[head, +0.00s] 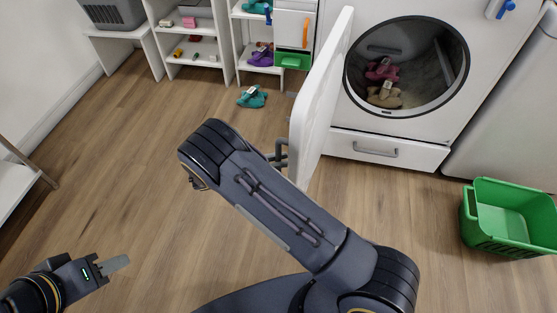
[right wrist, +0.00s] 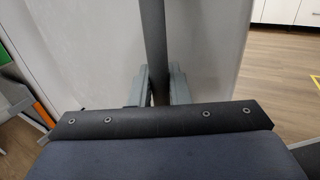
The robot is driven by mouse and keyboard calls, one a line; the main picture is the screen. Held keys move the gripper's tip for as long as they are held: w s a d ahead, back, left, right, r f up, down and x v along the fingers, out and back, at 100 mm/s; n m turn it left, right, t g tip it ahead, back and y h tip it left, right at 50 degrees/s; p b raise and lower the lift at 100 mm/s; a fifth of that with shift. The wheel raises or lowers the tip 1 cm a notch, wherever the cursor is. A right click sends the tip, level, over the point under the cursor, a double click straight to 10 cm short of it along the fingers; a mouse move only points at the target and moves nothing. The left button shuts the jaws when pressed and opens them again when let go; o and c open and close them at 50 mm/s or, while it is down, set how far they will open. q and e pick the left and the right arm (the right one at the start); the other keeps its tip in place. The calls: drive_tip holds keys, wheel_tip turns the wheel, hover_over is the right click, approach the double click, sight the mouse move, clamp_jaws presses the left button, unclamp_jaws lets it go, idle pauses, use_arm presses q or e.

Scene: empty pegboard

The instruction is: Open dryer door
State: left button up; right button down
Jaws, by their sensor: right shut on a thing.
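The white dryer (head: 400,120) stands at the top right of the head view, with its round opening uncovered. Its white door (head: 322,100) is swung well out toward me and is seen nearly edge-on. In the right wrist view a dark vertical handle bar (right wrist: 154,35) runs in front of the pale door panel (right wrist: 200,45). My right gripper (right wrist: 158,88) is shut on this handle, one finger on each side. In the head view my right arm hides most of that gripper. My left gripper (head: 113,265) is at the lower left, away from the dryer; its finger gap is not clear.
Red and tan cloths (head: 385,92) lie in the drum. A green basket (head: 510,225) stands on the floor at right. A teal cloth (head: 252,97) lies on the floor near white shelves (head: 190,45). The floor at left is clear.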

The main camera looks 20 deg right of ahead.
drive_tip(key=c, duration=1.5)
unclamp_jaws()
drive_tip(key=shift+o, duration=0.2)
drive_tip(key=a, duration=0.7)
drive_tip(key=shift+w+a+p, duration=0.3)
drive_tip(key=shift+w+a, duration=0.1)
drive_tip(key=shift+w, duration=0.05)
drive_tip(key=shift+a, duration=0.1)
